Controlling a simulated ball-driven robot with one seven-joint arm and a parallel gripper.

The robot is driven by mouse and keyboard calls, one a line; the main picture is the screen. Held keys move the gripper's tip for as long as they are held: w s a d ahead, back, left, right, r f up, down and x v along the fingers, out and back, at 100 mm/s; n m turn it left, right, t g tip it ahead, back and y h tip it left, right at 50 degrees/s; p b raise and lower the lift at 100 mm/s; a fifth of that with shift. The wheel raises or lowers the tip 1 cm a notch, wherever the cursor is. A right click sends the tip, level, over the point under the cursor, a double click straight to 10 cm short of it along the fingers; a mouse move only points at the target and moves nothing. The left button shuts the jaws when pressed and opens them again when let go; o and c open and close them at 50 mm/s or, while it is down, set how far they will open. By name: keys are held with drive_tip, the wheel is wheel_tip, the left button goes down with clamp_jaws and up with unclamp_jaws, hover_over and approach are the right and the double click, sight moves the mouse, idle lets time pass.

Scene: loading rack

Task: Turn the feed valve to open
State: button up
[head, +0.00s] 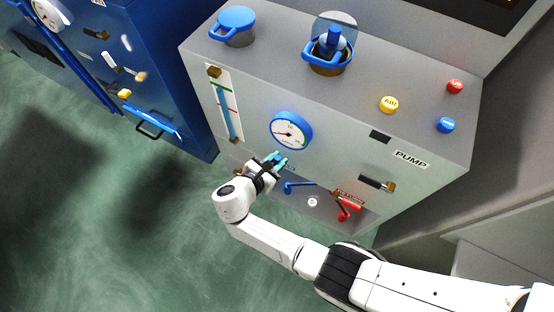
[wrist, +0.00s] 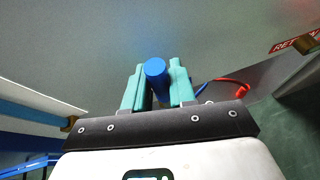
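The feed valve appears to be the blue lever (head: 298,186) low on the front of the grey pump cabinet, right of my gripper; its label is not readable. My gripper (head: 276,160) is close to the panel, below the gauge, with its teal fingers apart. In the wrist view, a blue cylindrical grip (wrist: 155,72) shows between the fingertips of my gripper (wrist: 157,86), nearly filling the gap. I cannot tell whether the fingers touch it. In the head view the fingers look a little apart from the lever. A thin blue rod (wrist: 208,84) runs to the right behind the right finger.
A red lever (head: 349,205) with a red label stands right of the blue one; it also shows in the wrist view (wrist: 241,90). The round gauge (head: 291,131) is above my gripper, and the sight glass (head: 225,105) is to the left. A blue cabinet (head: 165,60) stands further left.

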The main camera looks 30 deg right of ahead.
drive_tip(key=o, duration=0.3)
drive_tip(key=shift+o, duration=0.2)
drive_tip(key=v, duration=1)
drive_tip(key=shift+s+a+r+p, duration=0.15)
drive_tip(key=shift+s+a+p, duration=0.05)
drive_tip(key=shift+a+p, duration=0.1)
